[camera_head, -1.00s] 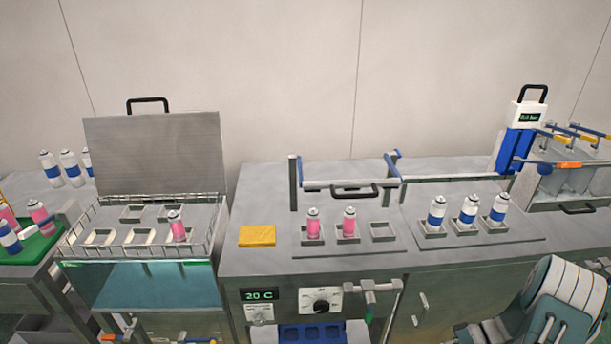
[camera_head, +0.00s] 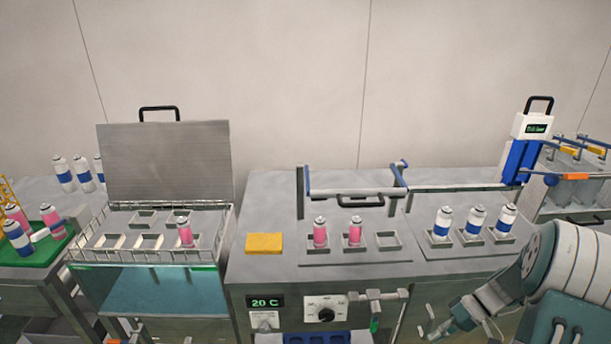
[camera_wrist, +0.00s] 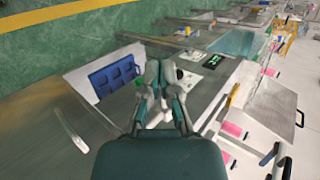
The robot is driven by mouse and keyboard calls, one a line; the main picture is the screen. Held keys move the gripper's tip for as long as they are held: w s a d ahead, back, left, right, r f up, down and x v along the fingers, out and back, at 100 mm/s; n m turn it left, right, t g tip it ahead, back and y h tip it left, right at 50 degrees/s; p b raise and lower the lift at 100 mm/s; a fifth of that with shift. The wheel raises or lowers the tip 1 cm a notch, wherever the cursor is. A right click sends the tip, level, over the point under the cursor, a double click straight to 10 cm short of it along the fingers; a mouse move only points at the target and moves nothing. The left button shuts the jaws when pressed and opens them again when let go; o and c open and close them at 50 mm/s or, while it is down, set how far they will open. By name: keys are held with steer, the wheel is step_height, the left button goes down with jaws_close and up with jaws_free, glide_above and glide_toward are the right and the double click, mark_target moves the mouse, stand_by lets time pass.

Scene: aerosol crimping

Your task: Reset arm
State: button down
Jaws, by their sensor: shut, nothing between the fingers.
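My gripper (camera_head: 447,329) is at the lower right of the head view, in front of the steel counter (camera_head: 270,190). In the wrist view my gripper (camera_wrist: 158,68) is shut, its fingers together with nothing between them. It hangs in front of the counter's front face, apart from the cans. Beyond its fingers the wrist view shows a blue rack (camera_wrist: 113,75) and the dark display panel.
Two pink cans (camera_head: 320,233) and several blue-white cans (camera_head: 474,222) stand in counter holders. A yellow sponge (camera_head: 264,243) lies left of them. An open-lidded bath (camera_head: 150,280) holds one pink can (camera_head: 185,232). A blue-white device (camera_head: 524,150) stands at the right.

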steer(key=s+a+r+t+h, duration=0.1)
steer(key=s+a+r+h, duration=0.2)
steer(key=a+r, duration=0.35)
steer(key=s+a+r+t+h, duration=0.1)
steer(key=s+a+r+h, duration=0.2)
steer(key=r, duration=0.6)
steer(key=s+a+r+m+t+h, duration=0.1)
steer(key=s+a+r+t+h, duration=0.2)
steer(key=s+a+r+t, duration=0.2)
steer(key=shift+s+r+t+h, duration=0.4)
steer(key=shift+s+r, duration=1.1)
steer(key=shift+s, duration=0.55)
